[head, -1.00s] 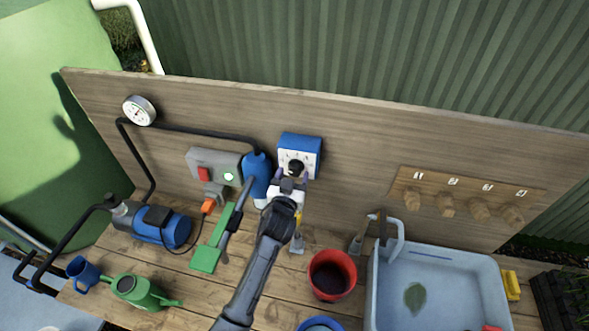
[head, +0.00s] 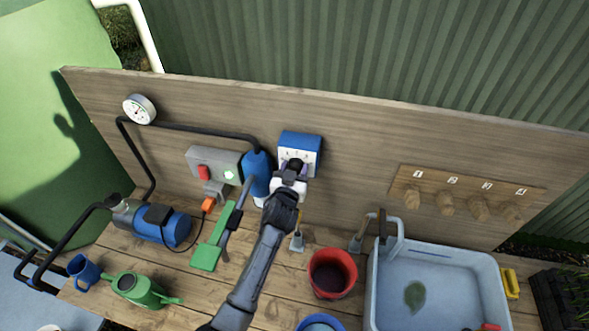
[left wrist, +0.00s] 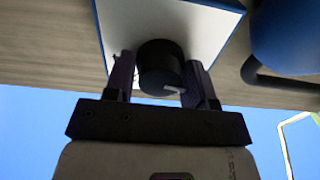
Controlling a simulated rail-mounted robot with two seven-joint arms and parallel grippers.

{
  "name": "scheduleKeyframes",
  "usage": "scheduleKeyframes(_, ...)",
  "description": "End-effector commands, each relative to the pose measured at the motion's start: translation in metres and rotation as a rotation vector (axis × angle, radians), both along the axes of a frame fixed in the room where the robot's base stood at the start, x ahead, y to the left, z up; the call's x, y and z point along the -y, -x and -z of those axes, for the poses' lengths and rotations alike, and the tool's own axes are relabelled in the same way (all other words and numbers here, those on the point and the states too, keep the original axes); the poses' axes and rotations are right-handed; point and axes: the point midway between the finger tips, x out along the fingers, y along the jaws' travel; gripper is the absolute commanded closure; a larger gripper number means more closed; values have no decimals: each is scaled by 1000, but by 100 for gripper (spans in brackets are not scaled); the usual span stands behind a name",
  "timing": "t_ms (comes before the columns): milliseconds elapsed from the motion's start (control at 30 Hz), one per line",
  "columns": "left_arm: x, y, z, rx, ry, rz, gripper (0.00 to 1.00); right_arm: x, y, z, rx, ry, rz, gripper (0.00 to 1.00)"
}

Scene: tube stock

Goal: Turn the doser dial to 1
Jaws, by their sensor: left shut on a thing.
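The doser (head: 300,146) is a blue box with a white, marked face, fixed to the wooden back panel. Its black dial (left wrist: 160,66) shows in the left wrist view, with a pale pointer line near its lower right edge. My left gripper (head: 293,172) is at the doser face, its two fingers (left wrist: 163,80) on either side of the dial and shut on it. The gripper hides the lower face in the head view, and I cannot read which number the dial points to. My right gripper is not in view.
Left of the doser are a blue bottle (head: 256,174) and a grey switch box (head: 214,164) with a red button. Below stand a red bucket (head: 332,274) and a pale blue sink (head: 440,262). Wooden pegs (head: 446,205) are on the right of the panel.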

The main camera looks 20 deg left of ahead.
Motion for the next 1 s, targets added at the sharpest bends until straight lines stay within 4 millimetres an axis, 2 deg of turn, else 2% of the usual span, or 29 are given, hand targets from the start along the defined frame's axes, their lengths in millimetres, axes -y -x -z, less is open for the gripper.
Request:
scheduleKeyframes(100,0,0,0,0,0,0,73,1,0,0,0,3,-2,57)
scheduleKeyframes(367,0,0,0,-6,-50,0,73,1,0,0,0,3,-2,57)
scheduleKeyframes(1000,1,0,0,-63,-511,0,73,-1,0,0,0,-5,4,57)
